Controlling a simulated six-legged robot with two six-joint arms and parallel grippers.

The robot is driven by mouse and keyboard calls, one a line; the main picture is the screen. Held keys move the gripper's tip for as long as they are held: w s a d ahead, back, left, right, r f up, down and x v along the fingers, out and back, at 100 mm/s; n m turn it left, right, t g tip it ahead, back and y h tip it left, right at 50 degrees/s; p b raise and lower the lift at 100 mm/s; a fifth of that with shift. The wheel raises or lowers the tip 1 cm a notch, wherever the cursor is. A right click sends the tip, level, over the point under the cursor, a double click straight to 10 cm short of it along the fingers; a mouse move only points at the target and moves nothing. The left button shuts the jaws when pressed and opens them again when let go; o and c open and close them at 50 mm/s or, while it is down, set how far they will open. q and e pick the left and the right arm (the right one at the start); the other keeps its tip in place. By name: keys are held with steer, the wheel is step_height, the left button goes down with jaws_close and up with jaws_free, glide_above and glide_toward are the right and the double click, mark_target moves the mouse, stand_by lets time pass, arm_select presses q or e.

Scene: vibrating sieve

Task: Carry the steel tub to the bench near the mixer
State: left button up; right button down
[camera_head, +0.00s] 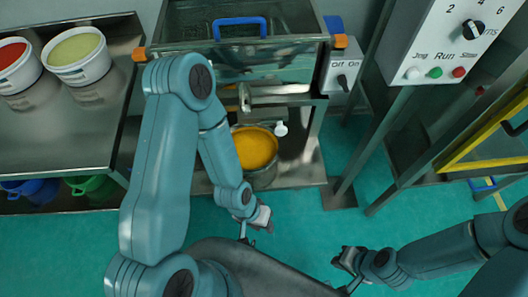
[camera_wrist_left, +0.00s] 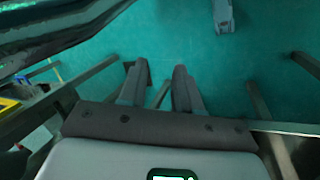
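A large dark grey metal body with a curved rim, which looks like the steel tub (camera_head: 250,268), is at the bottom of the head view, cut off by the edge. Its glossy dark side also shows at the upper left of the left wrist view (camera_wrist_left: 50,28). My left gripper (camera_head: 262,217) is just beyond its far edge. In the left wrist view its two fingers (camera_wrist_left: 159,85) stand apart, with nothing clearly held between them. My right gripper (camera_head: 343,259) is off the right end of the tub, over the floor; its finger gap is unclear.
A pail of orange powder (camera_head: 255,150) stands under the machine. A control box (camera_head: 445,45) and yellow-railed frame (camera_head: 490,135) are at right. Teal floor (camera_head: 310,220) is clear.

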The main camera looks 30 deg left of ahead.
arm_select(q)
step_height(320, 180, up, 12)
steer(key=n+y, duration=0.5)
steer(key=n, duration=2.1)
glide_above(259, 177)
steer(key=s+d, duration=0.2)
steer(key=shift+w+a, duration=0.15)
steer(key=shift+w, duration=0.1)
steer(key=shift+f, duration=0.15)
steer(key=f+b, duration=0.2)
steer(key=f, duration=0.3)
steer(key=a+f+b, duration=0.1)
steer(key=f+b, duration=0.1)
steer(key=f, duration=0.3)
steer(key=w+f+b, duration=0.1)
steer(key=f+b, duration=0.1)
steer(key=f, duration=0.4)
steer(key=shift+w+a, duration=0.1)
steer(key=shift+a, duration=0.15)
